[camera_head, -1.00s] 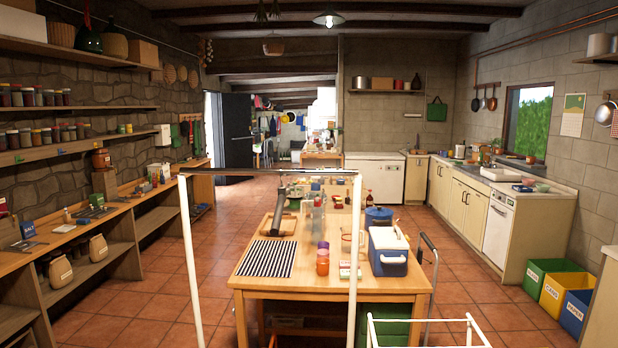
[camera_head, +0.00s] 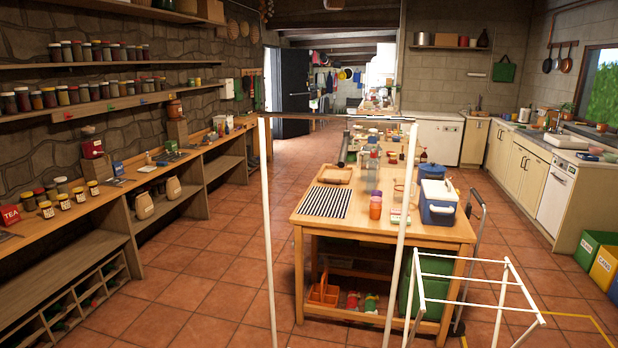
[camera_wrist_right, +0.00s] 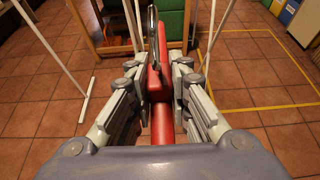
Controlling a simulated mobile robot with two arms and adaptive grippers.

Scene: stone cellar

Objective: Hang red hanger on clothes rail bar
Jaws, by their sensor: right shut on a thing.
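The red hanger (camera_wrist_right: 163,120) is between the fingers of my right gripper (camera_wrist_right: 159,82) in the right wrist view. My right gripper is shut on it. The hanger's grey metal hook (camera_wrist_right: 153,30) points away from the gripper, toward the top of the picture. No hanger shows on the bar there. White rail posts also show in the wrist view, and the hook looks apart from them. My left gripper is in neither view.
Behind the rail stands a wooden table (camera_head: 440,229) with a striped cloth, bottles and a blue cooler box (camera_head: 437,208). A low white rack (camera_head: 460,275) stands at front right. Wooden shelves line the left wall. Tiled floor (camera_head: 205,305) is clear left of the rail.

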